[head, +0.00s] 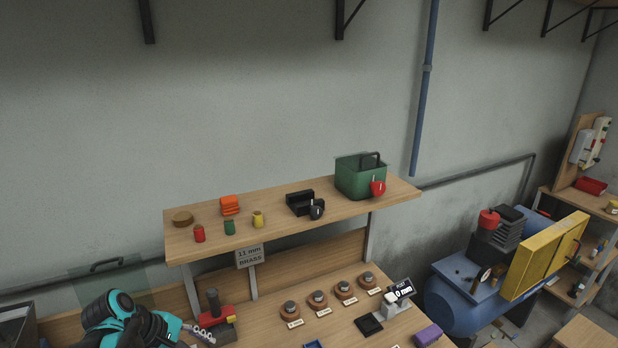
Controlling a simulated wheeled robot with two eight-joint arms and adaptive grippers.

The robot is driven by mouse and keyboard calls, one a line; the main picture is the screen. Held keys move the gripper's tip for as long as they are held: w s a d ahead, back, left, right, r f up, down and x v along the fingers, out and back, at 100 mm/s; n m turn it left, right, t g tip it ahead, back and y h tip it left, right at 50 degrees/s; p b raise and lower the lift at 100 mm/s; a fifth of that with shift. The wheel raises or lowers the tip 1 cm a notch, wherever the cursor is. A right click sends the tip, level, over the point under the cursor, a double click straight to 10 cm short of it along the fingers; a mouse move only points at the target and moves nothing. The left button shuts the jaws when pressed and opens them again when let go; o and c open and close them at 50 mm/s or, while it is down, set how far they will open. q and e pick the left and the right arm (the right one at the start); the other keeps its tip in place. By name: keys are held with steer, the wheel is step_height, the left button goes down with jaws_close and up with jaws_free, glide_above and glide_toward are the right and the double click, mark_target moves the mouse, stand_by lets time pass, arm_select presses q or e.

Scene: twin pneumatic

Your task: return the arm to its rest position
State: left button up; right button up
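My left arm, with teal and black links, comes in at the lower left corner, in front of the workbench (262,318). Its gripper cannot be made out in the head view; the arm runs off the bottom edge. My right arm and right gripper are not in view.
A raised shelf (275,222) holds a green bin (358,182), a black tray (299,204) and several small coloured items. Below stand a red-based tool (213,318), several labelled round pieces and a gauge (402,290). A blue compressor (465,305) with a yellow guard (545,258) stands right.

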arm_select(q)
steer(key=s+d+f+m+t+y+b, duration=0.1)
steer(key=s+d+m+y, duration=0.1)
steer(key=s+m, duration=0.3)
steer(key=s+d+f+m+t+y+b, duration=0.2)
steer(key=s+d+m, duration=0.2)
steer(key=m, duration=0.6)
steer(key=shift+s+d+f+t+y, duration=0.2)
steer(key=shift+s+d+t+y, duration=0.1)
steer(key=shift+s, duration=0.4)
